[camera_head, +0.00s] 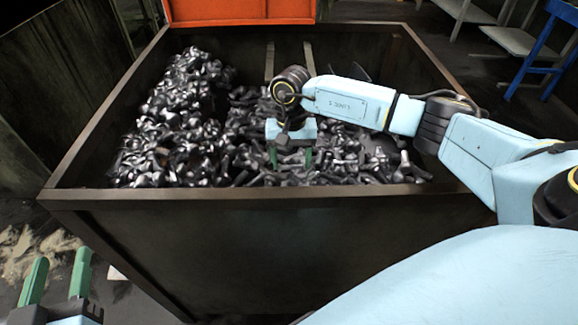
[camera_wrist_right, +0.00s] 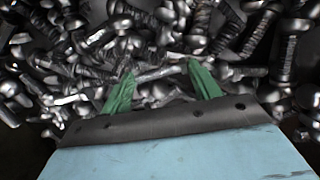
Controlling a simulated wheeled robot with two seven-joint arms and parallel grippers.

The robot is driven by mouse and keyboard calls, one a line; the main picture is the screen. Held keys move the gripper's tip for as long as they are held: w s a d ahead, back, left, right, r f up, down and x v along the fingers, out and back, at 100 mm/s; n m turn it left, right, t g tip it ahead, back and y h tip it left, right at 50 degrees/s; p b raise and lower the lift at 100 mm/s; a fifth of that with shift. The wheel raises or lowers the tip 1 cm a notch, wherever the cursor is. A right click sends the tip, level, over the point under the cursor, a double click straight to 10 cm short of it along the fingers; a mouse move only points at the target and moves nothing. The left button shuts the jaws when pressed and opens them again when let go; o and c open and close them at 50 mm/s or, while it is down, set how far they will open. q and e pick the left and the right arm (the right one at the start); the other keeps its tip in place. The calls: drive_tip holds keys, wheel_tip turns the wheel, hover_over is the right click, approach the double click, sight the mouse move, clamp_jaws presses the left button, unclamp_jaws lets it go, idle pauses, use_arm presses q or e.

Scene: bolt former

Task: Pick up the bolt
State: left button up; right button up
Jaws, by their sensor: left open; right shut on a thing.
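Many grey metal bolts (camera_head: 190,130) lie heaped in a large dark open bin (camera_head: 190,192) in the head view. My right gripper (camera_head: 290,158) reaches down into the bin, its green fingers at the surface of the heap. In the right wrist view, its two green fingers (camera_wrist_right: 160,82) are apart, with a bolt (camera_wrist_right: 160,73) lying between their tips. The gripper is shut on this bolt; other bolts crowd around it. My left gripper (camera_head: 56,280) is open and empty at the lower left, outside the bin.
The bin's raised rim and walls surround the heap; the pile is higher on the left. An orange panel (camera_head: 240,10) stands behind the bin. A blue-legged stand (camera_head: 540,55) is at the upper right.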

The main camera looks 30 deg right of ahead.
drive_tip(key=shift+c, duration=1.3)
drive_tip(key=shift+r, duration=0.1)
